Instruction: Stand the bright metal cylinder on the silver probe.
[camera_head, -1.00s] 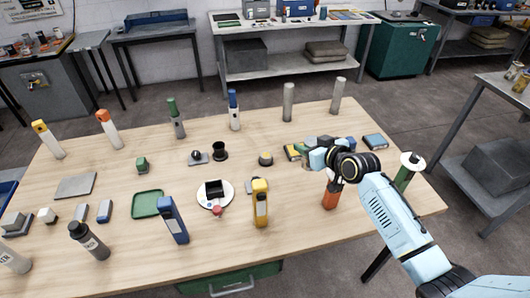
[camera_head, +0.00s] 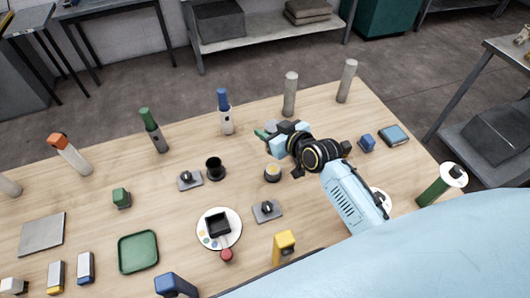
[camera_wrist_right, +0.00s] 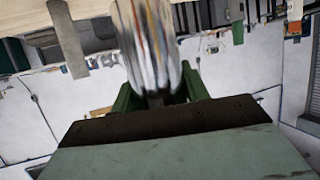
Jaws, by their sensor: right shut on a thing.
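A bright, mirror-like metal cylinder (camera_wrist_right: 147,40) stands out from between the green fingers of my right gripper (camera_wrist_right: 160,98) in the right wrist view. The gripper is shut on it. In the head view my right gripper (camera_head: 277,137) is over the right part of the table, pointing left, behind a small round yellow-rimmed piece; the cylinder is not clearly visible there. I cannot tell for sure which thing is the silver probe; two grey plates with dark knobs (camera_head: 190,179) and (camera_head: 267,209) lie left of and in front of the gripper. My left gripper is not in view.
Two tall grey posts (camera_head: 290,95) and (camera_head: 347,80) stand behind the gripper. A blue-topped bottle (camera_head: 224,112) and a green-topped one (camera_head: 153,131) stand further left. A black cup (camera_head: 215,168) and a white round plate (camera_head: 237,232) are near the middle. A green tray (camera_head: 138,252) lies front left.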

